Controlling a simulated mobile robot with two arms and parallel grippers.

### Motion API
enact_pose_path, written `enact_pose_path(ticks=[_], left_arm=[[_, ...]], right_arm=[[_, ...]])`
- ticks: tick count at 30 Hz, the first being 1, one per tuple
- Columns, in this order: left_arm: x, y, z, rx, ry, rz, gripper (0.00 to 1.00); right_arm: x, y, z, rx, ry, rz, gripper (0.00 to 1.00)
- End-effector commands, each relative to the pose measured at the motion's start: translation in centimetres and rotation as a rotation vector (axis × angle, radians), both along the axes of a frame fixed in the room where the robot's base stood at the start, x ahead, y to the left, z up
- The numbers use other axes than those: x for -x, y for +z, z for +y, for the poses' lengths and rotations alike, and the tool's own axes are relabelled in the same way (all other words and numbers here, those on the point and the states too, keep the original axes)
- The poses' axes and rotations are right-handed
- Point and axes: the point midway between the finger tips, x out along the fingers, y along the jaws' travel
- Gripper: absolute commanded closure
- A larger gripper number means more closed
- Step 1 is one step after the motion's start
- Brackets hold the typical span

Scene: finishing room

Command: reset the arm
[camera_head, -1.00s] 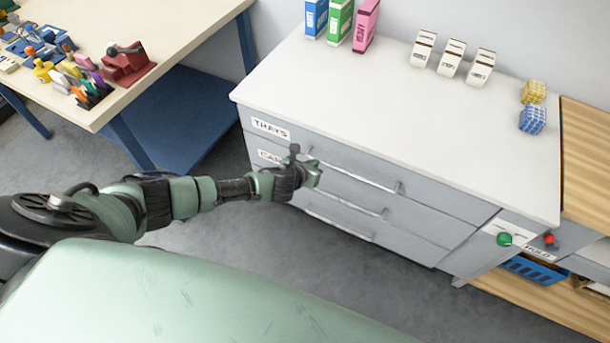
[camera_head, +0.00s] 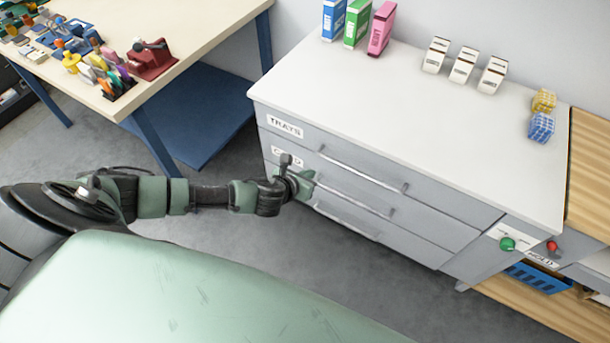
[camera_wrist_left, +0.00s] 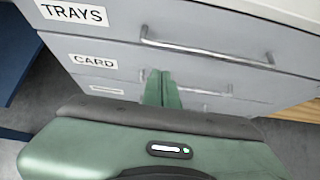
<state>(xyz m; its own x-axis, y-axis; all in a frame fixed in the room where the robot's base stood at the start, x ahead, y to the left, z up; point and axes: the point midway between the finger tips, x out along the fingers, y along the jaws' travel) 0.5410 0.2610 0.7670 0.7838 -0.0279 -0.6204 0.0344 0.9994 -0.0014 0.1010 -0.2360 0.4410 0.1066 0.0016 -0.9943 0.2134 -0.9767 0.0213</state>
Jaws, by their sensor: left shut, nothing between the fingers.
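My left arm reaches in from the left in the head view, and its gripper (camera_head: 304,186) is in front of the grey drawer cabinet (camera_head: 440,215). In the left wrist view the two green fingers (camera_wrist_left: 161,88) are together with nothing between them. They point at the drawer fronts, near the middle drawer labelled CARD (camera_wrist_left: 95,61). I cannot tell whether they touch the drawer front or its handle. All the drawers look shut. My right gripper is not in view.
The white cabinet top (camera_head: 400,105) holds upright boxes (camera_head: 355,24), white dispensers (camera_head: 463,65) and two wrapped cubes (camera_head: 541,127). A workbench (camera_head: 190,40) with tools stands at the left. Green (camera_head: 507,244) and red (camera_head: 552,247) buttons are at the right. Grey floor (camera_head: 260,260) lies between.

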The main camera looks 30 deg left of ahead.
Motion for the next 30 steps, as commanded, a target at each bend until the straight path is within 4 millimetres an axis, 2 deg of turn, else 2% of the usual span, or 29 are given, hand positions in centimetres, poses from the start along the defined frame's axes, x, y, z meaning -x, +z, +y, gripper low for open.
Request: enact_pose_path(ticks=[4, 9, 13, 16, 17, 20, 22, 24, 26, 27, 29, 30], left_arm=[[1.3, 1.0, 0.1, 0.0, 0.0, 0.001, 1.0], [1.8, 1.4, 0.1, 0.0, 0.0, 0.0, 1.0], [1.8, 1.4, 0.1, 0.002, 0.003, 0.001, 1.0], [1.9, 0.3, 0.2, 0.06, 0.058, 0.018, 1.0], [2.0, -0.5, 0.3, 0.097, 0.094, 0.03, 1.0], [2.7, -4.5, 0.8, 0.306, 0.308, 0.092, 1.0], [4.5, -8.8, 1.5, 0.504, 0.539, 0.153, 1.0], [7.6, -13.4, 2.2, 0.71, 0.807, 0.213, 1.0], [10.6, -16.8, 2.6, 0.856, 1.022, 0.249, 1.0], [12.8, -18.9, 2.7, 0.94, 1.158, 0.269, 1.0], [16.4, -21.8, 2.7, 1.048, 1.356, 0.289, 1.0], [19.0, -23.5, 2.6, 1.11, 1.486, 0.298, 1.0]], right_arm=[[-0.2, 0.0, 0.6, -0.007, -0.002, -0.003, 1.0], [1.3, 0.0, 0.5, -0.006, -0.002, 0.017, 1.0], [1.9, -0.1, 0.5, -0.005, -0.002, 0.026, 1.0], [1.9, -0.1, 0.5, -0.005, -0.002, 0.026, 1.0], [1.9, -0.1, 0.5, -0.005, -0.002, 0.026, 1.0], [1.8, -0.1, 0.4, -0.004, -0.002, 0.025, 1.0], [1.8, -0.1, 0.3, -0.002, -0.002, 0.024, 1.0], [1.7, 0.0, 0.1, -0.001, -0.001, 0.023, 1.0], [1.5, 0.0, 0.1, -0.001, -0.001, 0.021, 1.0], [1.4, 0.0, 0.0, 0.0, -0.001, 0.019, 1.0], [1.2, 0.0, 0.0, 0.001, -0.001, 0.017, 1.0], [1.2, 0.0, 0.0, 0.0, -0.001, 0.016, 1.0]])
